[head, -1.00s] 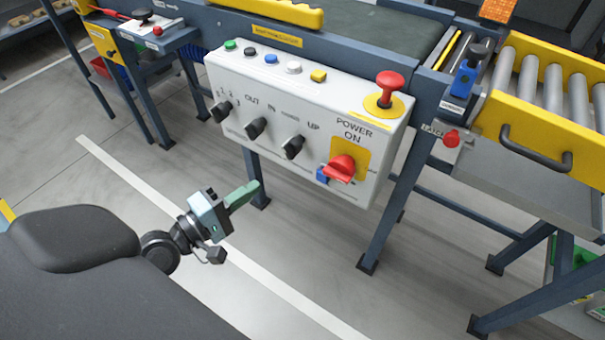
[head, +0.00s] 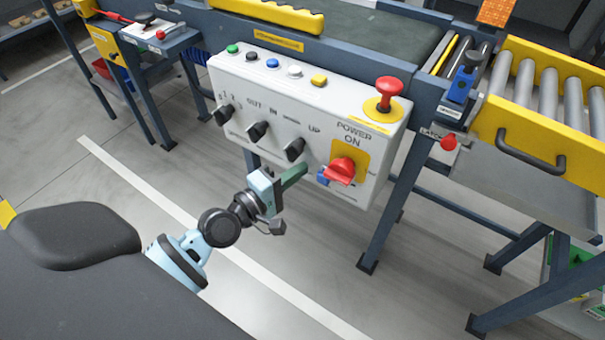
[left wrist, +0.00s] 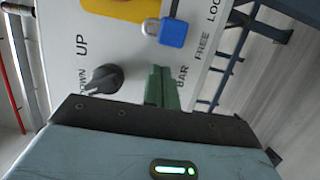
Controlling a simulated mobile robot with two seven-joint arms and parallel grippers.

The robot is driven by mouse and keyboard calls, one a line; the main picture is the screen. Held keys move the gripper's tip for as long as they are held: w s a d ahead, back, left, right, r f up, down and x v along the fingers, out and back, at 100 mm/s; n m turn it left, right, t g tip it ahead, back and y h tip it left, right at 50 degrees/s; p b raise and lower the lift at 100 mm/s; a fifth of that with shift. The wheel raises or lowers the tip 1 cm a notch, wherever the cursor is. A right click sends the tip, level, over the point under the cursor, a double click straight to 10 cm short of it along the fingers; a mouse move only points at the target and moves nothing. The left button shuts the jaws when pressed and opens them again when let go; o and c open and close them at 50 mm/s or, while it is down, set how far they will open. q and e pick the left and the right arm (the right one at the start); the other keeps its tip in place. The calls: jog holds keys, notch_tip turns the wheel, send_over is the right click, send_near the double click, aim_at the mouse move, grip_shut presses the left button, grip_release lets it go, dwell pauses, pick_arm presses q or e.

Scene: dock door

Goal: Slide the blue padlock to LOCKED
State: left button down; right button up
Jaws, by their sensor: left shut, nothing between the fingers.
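The blue padlock (left wrist: 173,32) hangs on the lower part of the white control box (head: 235,80), beside the red power handle (head: 341,170). In the head view a small part of the padlock (head: 322,177) shows left of and below that handle. In the left wrist view its shackle is at its left and lettering reading FREE and LOC is to its right. My left gripper (head: 303,168) has green fingers, shut and empty. Their tips (left wrist: 163,72) are close to the padlock but apart from it in the left wrist view. My right gripper is not in view.
Black knobs (head: 257,131) line the box front, left of the handle. A red mushroom button (head: 390,88) stands on its top right. A table leg (head: 392,205) stands below the box's right end. The floor in front is clear.

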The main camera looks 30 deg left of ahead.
pick_arm(q)
jog(key=shift+d, duration=0.85)
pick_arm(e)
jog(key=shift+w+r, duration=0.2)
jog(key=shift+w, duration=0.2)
pick_arm(q)
jog(key=shift+d, duration=0.1)
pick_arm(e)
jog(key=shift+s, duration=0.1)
